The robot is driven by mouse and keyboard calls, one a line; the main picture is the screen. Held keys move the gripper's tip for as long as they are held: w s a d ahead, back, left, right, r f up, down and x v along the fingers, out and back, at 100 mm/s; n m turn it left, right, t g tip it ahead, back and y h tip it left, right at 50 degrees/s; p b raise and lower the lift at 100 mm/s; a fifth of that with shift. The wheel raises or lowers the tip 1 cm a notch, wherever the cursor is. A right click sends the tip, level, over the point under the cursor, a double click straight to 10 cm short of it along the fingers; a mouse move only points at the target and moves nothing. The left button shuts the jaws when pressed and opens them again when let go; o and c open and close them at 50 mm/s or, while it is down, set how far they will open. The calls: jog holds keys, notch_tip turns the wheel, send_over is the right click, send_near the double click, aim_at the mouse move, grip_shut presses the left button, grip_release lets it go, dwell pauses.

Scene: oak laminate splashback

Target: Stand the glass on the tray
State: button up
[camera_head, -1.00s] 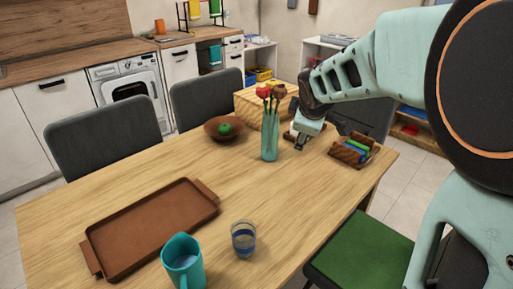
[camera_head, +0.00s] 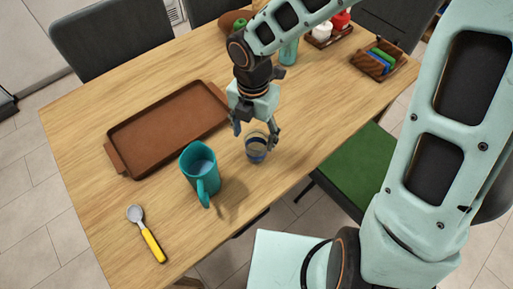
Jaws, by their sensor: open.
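The glass (camera_head: 256,152), clear with a blue band, stands upright on the wooden table near its front edge. The brown tray (camera_head: 160,138) lies empty to its left, farther back. My gripper (camera_head: 255,137) points down at the glass from above, its fingers open. One finger shows on the left and one on the right of the glass's upper part. I cannot tell whether either finger touches it.
A teal mug (camera_head: 199,172) stands left of the glass, close to the tray. A yellow-handled spoon (camera_head: 147,234) lies at the front left. A wooden caddy (camera_head: 384,64) and a teal vase (camera_head: 289,52) stand farther back. A green-seated chair (camera_head: 355,170) is at right.

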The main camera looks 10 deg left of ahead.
aim_at(254, 142)
notch_tip(254, 142, down, 3)
jog(key=shift+f+b, duration=0.2)
jog(key=shift+b, duration=0.2)
jog(key=f, duration=0.1)
jog(key=f+b, duration=0.1)
jog(key=f, duration=0.3)
jog(key=shift+d+b, duration=0.3)
jog(key=shift+b, duration=0.1)
jog(key=shift+r, duration=0.1)
jog(key=shift+c, duration=0.7)
jog(key=c, duration=1.4)
jog(key=shift+r, duration=0.1)
